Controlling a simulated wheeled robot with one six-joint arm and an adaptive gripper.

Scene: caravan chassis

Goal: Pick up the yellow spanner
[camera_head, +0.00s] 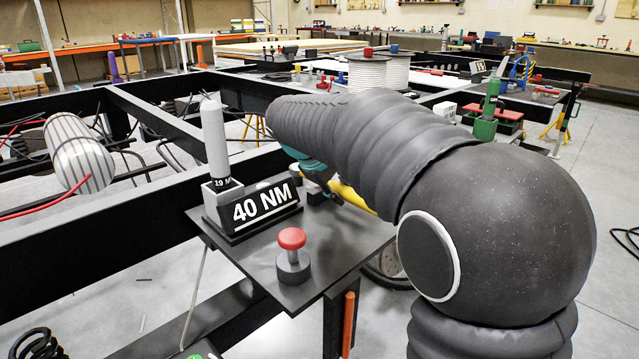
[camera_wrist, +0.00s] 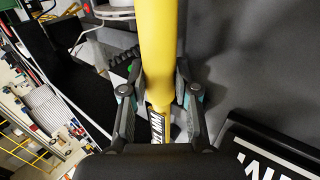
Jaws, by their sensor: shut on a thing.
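A black "40 NM" sign (camera_head: 264,207), a grey "19 M" holder with a pale cylinder (camera_head: 215,145), and a red-topped knob (camera_head: 292,240) stand on the black shelf (camera_head: 330,258). Black chassis beams (camera_head: 150,115) lie to the left. Open floor is at the right.

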